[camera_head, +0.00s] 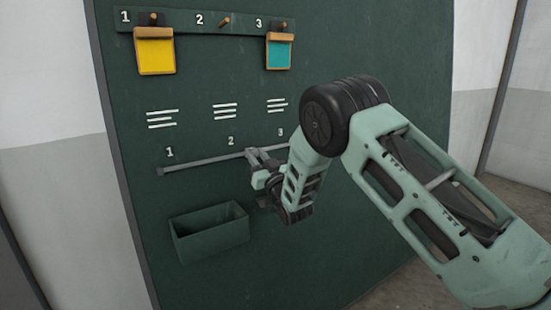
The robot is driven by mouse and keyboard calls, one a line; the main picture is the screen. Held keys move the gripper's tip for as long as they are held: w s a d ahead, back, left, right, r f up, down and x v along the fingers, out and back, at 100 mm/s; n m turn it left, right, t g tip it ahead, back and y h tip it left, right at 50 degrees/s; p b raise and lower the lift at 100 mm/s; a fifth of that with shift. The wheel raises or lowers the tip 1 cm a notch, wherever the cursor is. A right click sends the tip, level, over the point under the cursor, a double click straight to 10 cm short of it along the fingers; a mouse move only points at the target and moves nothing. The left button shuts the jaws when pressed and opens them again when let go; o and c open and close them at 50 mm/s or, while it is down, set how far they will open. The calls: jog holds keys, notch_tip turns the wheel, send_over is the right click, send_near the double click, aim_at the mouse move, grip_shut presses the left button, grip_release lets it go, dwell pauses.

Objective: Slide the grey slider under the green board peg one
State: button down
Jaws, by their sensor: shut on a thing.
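The green board (330,255) stands upright in front of me. A grey rail (205,160) runs across its middle, with the numbers 1, 2 and 3 painted above it. Peg one at the top left carries a yellow card (155,53). Peg two (224,22) is bare. Peg three carries a teal card (279,52).
A dark green bin (211,234) is fixed to the board below the rail's left half. The rail left of my gripper is clear. White painted lines (225,111) lie flat above the rail. My arm covers the board's right side.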

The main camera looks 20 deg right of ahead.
jog(key=shift+s+a, duration=0.2)
jog(key=shift+a, duration=0.35)
jog(key=c, duration=1.2)
grip_release()
jog(key=shift+s, duration=0.1)
jog(key=b+v, duration=0.1)
jog(key=v, duration=1.6)
jog(key=shift+s+d, duration=0.1)
jog(key=shift+o, duration=0.2)
